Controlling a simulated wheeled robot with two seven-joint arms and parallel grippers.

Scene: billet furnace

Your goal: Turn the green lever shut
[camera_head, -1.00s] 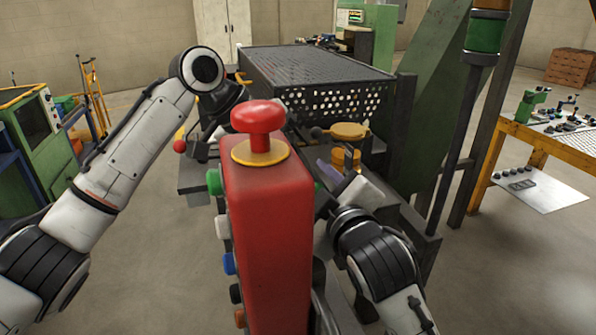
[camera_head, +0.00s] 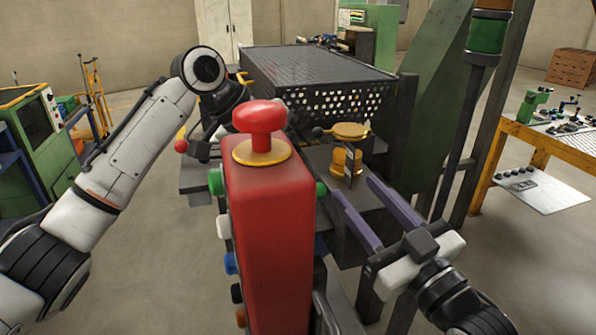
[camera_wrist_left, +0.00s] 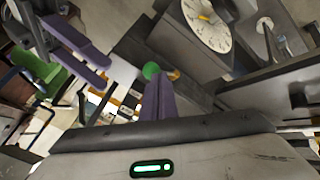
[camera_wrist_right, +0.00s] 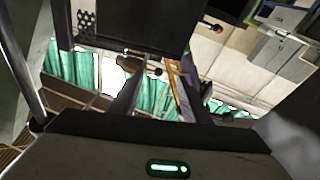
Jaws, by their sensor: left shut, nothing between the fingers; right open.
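A round green knob (camera_head: 321,188) shows at the right edge of the red pillar in the head view; I take it for the green lever's end. A green ball (camera_wrist_left: 151,70) shows in the left wrist view, just beyond the tips of my left gripper (camera_wrist_left: 158,78). Those purple fingers are shut and empty; whether they touch the ball I cannot tell. The red pillar hides the left gripper in the head view. My right gripper (camera_head: 353,187) is open and empty, its two purple fingers spread to the right of the green knob. The lever's shaft is hidden.
The red pillar (camera_head: 268,245), with a red mushroom button (camera_head: 259,122) and coloured side buttons, blocks the middle. Behind stand a gold valve-like part (camera_head: 347,150), a perforated dark housing (camera_head: 318,75) and a dark-knobbed lever (camera_head: 318,132). A dial gauge (camera_wrist_left: 207,22) shows in the left wrist view.

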